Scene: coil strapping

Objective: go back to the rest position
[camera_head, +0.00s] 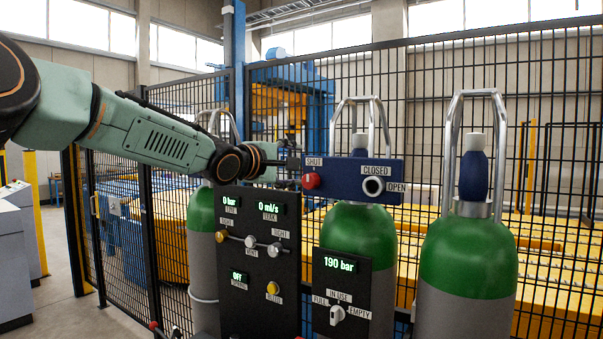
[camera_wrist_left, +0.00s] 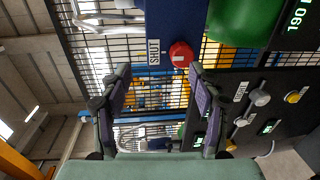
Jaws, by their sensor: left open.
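My left arm comes in from the left in the head view, and its gripper (camera_head: 290,172) is beside the red knob (camera_head: 311,180) on the left end of the blue valve panel (camera_head: 345,168). The panel is labelled SHUT, CLOSED and OPEN and carries a round white-ringed dial (camera_head: 373,186). In the left wrist view my left gripper (camera_wrist_left: 160,72) is open, with nothing between its fingers. The red knob (camera_wrist_left: 181,54) shows beyond the fingertips, near the right-hand finger; the exact gap is hard to tell. My right gripper is not in view.
Several green-topped gas cylinders (camera_head: 468,255) stand in front of a black mesh fence (camera_head: 560,120). A black control panel (camera_head: 258,262) with knobs and readouts is below my gripper. A smaller panel (camera_head: 341,290) reads 190 bar. Open floor (camera_head: 60,310) shows at lower left.

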